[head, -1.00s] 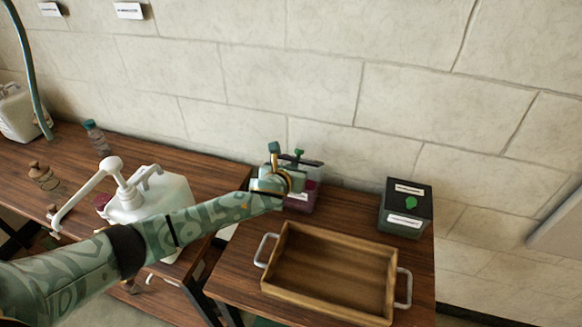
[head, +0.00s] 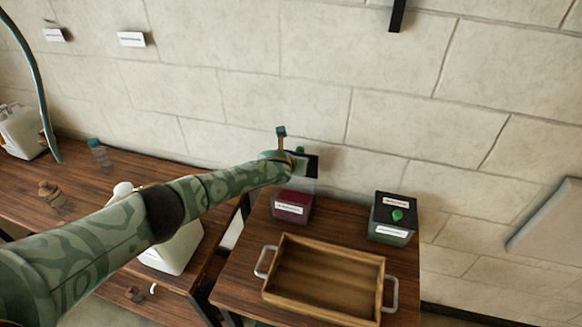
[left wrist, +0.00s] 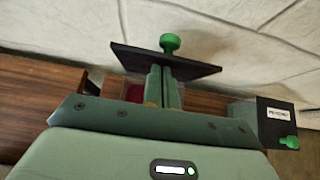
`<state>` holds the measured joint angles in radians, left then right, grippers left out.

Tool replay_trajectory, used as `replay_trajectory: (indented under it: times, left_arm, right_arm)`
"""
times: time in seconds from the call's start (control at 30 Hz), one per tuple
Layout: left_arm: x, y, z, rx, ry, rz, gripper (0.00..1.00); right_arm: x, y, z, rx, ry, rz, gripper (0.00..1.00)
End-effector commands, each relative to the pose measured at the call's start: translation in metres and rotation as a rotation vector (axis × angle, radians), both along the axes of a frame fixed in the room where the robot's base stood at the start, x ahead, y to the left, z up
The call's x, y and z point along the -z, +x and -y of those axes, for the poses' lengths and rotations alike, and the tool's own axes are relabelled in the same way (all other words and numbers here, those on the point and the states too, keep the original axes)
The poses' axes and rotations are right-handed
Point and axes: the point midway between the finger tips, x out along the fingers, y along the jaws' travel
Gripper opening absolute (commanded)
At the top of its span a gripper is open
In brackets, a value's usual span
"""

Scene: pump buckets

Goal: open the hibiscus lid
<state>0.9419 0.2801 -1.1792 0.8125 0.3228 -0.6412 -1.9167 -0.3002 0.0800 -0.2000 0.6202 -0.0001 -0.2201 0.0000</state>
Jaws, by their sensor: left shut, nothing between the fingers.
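The box with dark red contents (head: 292,206), likely the hibiscus one, stands at the back left of the small table; its label is too small to read. Its black lid (head: 311,165) has a green knob (head: 300,150) and looks raised and tilted above the box. In the left wrist view the lid (left wrist: 192,65) with its green knob (left wrist: 170,42) is just beyond my left gripper (left wrist: 164,72). Its fingers are shut together, empty, close against or under the lid; contact is unclear. In the head view my forearm hides the fingertips. My right gripper is out of view.
A wooden tray (head: 325,312) with metal handles stands in front of the box. A second dark box (head: 393,218) with a green knob is to the right. A white pump container (head: 178,250) is on the left table, partly behind my arm. The wall is close behind.

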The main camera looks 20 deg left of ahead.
Motion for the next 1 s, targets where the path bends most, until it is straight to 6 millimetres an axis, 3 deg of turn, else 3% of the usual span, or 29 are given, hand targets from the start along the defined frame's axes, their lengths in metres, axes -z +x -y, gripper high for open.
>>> replay_trajectory:
  times: [0.77,1.0]
  left_arm:
    - [-0.007,0.011,0.000,-0.001,-0.001,0.005,0.00]
    - [-0.018,0.012,0.000,-0.001,-0.001,0.007,0.00]
  right_arm:
    - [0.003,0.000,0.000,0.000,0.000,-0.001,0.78]
    - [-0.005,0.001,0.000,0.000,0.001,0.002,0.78]
